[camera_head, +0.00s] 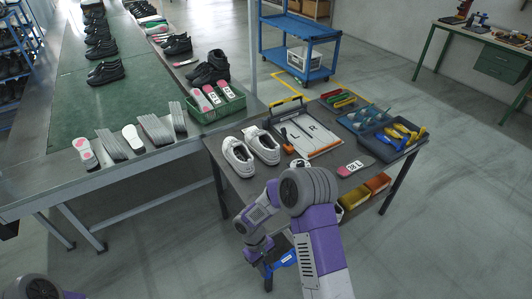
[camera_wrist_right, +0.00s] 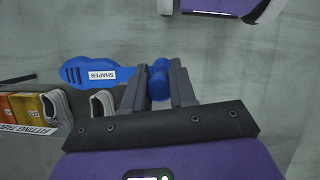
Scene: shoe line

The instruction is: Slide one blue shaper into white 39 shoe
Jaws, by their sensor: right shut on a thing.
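My right gripper (camera_wrist_right: 158,88) is shut on the handle end of a blue shaper (camera_wrist_right: 97,73). The shaper's flat body, labelled SHAPER, points left in the right wrist view. In the head view the right gripper (camera_head: 280,262) hangs in front of the work table's near edge, largely behind my own arm, with a bit of blue showing there. Two white shoes (camera_head: 237,157) (camera_head: 264,145) stand side by side on the table, apart from the gripper. I cannot read a size on either. My left gripper is out of view.
A board marked L and R (camera_head: 306,135) lies right of the shoes. A pink-and-grey sole (camera_head: 352,167) and a dark tool tray (camera_head: 393,138) are farther right. A conveyor (camera_head: 110,130) with shoes is left.

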